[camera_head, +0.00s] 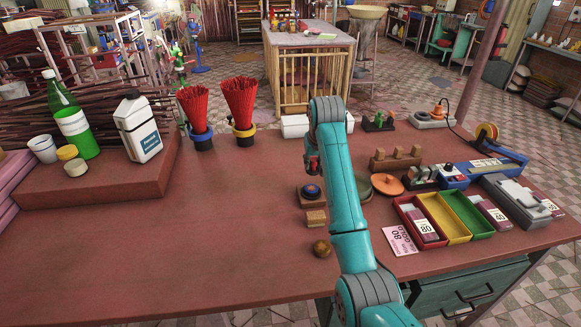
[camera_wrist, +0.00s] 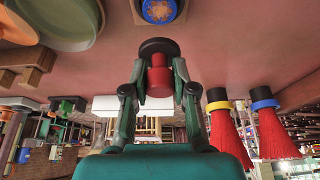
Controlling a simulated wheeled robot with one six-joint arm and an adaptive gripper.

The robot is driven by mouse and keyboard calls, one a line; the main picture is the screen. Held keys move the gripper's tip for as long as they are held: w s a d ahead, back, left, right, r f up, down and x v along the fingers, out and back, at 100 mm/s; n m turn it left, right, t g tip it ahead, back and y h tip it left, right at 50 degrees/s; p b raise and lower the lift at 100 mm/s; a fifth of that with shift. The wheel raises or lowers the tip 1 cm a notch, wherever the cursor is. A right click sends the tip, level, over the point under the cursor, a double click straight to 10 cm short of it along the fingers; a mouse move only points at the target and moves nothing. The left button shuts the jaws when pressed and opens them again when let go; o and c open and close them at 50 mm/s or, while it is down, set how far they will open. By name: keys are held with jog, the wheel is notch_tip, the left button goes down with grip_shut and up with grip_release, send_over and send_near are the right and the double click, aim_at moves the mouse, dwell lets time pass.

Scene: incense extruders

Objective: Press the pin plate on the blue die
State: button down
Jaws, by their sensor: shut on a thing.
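My gripper (camera_wrist: 159,78) is shut on a red cylindrical grip with a dark round plate at its end, which looks like the pin plate (camera_wrist: 159,47). In the head view my gripper (camera_head: 312,163) is partly hidden by my arm, and only some of it with a bit of red shows. The blue die (camera_head: 312,190), a blue disc in a dark ring, sits on a wooden block just in front of my gripper. In the wrist view the blue die (camera_wrist: 159,9) is cut by the top edge, apart from the plate.
A small wooden block (camera_head: 316,217) and a brown ball (camera_head: 321,248) lie near the die. An orange disc (camera_head: 387,184) and colored trays (camera_head: 455,229) stand to the right. Red stick bundles in holders (camera_head: 245,137) stand behind left. The table's left middle is clear.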

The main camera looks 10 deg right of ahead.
aim_at(310, 185)
jog(key=shift+f, duration=0.4)
jog(key=shift+a+f, duration=0.15)
jog(key=shift+f, duration=2.4)
jog(key=shift+f, duration=0.65)
jog(key=shift+r, duration=3.6)
jog(key=shift+d, duration=0.2)
